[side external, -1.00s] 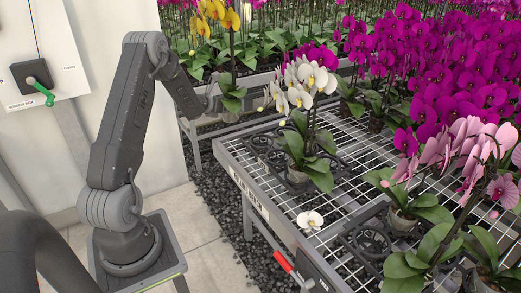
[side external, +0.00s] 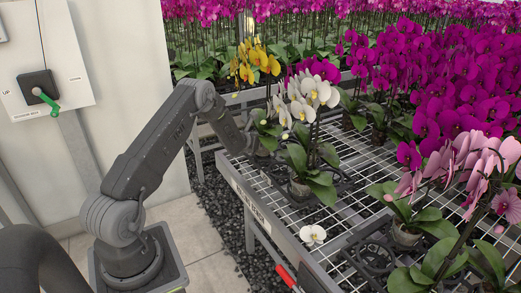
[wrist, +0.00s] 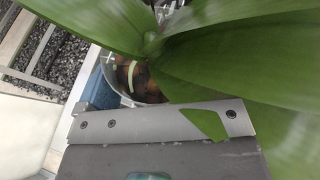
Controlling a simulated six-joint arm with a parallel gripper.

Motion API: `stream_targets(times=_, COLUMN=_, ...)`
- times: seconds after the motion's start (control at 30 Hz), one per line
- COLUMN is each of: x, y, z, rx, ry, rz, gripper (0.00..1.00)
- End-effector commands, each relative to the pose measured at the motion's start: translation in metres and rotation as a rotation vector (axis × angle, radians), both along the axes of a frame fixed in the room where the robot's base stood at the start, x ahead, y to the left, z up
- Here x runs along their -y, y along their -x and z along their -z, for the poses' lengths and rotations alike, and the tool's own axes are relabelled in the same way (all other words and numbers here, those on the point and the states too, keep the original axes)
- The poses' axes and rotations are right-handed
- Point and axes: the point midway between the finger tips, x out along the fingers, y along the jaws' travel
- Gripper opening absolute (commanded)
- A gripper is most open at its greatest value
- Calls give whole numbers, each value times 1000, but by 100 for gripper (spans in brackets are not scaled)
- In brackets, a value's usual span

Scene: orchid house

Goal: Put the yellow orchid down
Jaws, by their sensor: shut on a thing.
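The yellow orchid (side external: 256,62) is upright at the far left end of the bench, behind the white orchid (side external: 314,90). My gripper (side external: 252,143) is at its pot (side external: 264,146), low at the bench's far left corner. In the wrist view, broad green leaves (wrist: 230,65) cover much of the picture and a clear pot (wrist: 125,75) shows beneath them, close against my gripper (wrist: 110,95). My gripper is shut on the yellow orchid's pot. Whether the pot's base touches the bench cannot be told.
The wire-mesh bench (side external: 268,222) has black ring holders (side external: 372,240). The white orchid stands just in front of the held plant. Pink orchids (side external: 475,160) and magenta orchids (side external: 440,90) crowd the right. A fallen white bloom (side external: 313,234) lies near the bench's front edge.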

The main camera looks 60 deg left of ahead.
Motion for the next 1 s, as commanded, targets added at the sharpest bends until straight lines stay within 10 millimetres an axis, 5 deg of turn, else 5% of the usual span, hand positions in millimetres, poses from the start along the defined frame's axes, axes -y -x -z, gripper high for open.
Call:
stream_targets(times=0.33, x=0, y=-2, z=36, rx=4, ry=-1, rz=0, gripper=50)
stream_targets(times=0.9, x=0, y=-2, z=47, rx=4, ry=-1, rz=0, gripper=50)
stream_targets(times=0.93, x=1, y=-1, z=49, rx=-1, ry=1, rz=0, gripper=96)
stream_targets(times=1.0, x=1, y=-1, z=49, rx=-2, ry=3, rz=0, gripper=100)
